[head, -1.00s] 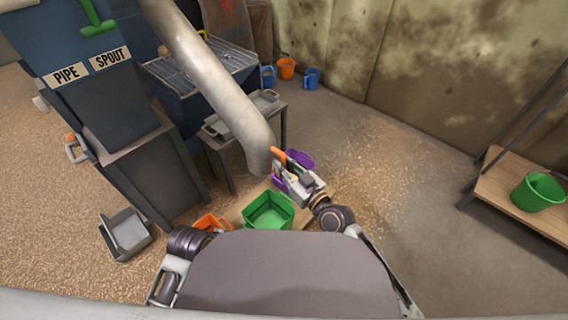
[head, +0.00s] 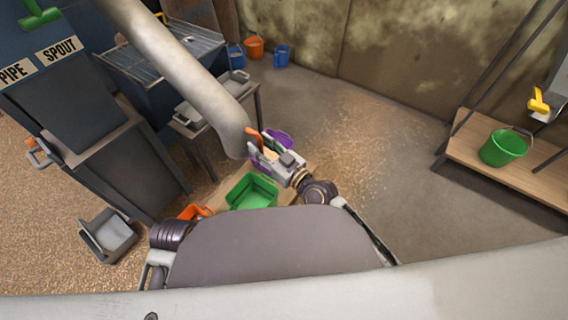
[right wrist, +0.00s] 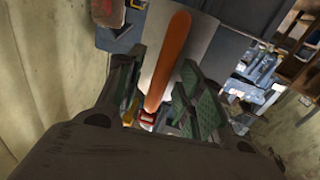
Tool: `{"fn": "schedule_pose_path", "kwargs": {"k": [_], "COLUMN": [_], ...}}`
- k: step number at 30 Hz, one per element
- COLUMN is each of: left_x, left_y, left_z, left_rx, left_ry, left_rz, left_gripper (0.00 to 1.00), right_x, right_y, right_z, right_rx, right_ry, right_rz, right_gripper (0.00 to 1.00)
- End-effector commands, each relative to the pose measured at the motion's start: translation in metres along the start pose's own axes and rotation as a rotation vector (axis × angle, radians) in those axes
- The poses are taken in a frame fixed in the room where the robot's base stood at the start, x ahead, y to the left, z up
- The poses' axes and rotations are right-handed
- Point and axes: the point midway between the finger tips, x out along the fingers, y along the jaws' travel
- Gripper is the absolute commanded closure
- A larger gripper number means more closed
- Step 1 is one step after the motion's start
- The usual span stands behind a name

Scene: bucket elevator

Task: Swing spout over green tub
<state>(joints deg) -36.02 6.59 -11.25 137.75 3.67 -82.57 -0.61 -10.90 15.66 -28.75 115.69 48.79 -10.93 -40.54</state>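The spout (head: 190,82) is a thick grey pipe slanting down from the upper left. An orange handle (head: 253,138) sticks out beside that end. My right gripper (head: 260,152) is at the handle. In the right wrist view the handle (right wrist: 168,60) runs between my two green-padded fingers, which stand apart with a gap visible on both sides. My right gripper and forearm partly hide a purple tub (head: 284,143). My left gripper is out of view.
An orange tub (head: 190,213) is left of the green tub, partly hidden by my body. A grey bin (head: 108,236) lies on grain at the left. A green bucket (head: 503,148) stands on a wooden shelf (head: 467,150) at the right. Floor between is clear.

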Motion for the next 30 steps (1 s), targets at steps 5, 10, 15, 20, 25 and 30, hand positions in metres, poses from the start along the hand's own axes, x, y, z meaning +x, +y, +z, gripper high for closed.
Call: {"fn": "schedule_pose_path", "kwargs": {"k": [5,10,15,20,25,30], "left_x": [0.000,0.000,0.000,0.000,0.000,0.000], "left_y": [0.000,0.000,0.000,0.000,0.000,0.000], "left_z": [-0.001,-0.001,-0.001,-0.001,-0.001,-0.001], "left_rx": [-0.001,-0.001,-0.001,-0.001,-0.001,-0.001], "left_ry": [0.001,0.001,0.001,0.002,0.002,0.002], "left_rz": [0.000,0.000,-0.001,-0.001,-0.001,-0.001], "left_gripper": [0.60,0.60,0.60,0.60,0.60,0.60], "right_x": [-0.015,-0.029,-0.044,-0.058,-0.072,-0.085], "right_y": [0.000,0.000,0.000,0.000,0.000,0.000], "right_z": [0.001,0.001,0.001,0.001,0.001,0.000], "right_rx": [-0.001,-0.002,-0.001,-0.002,-0.002,-0.001], "right_ry": [-0.001,-0.002,-0.002,-0.002,-0.001,-0.001], "right_rz": [0.000,-0.001,-0.001,-0.001,-0.001,-0.001], "right_gripper": [0.63,0.63,0.63,0.63,0.63,0.63]}}
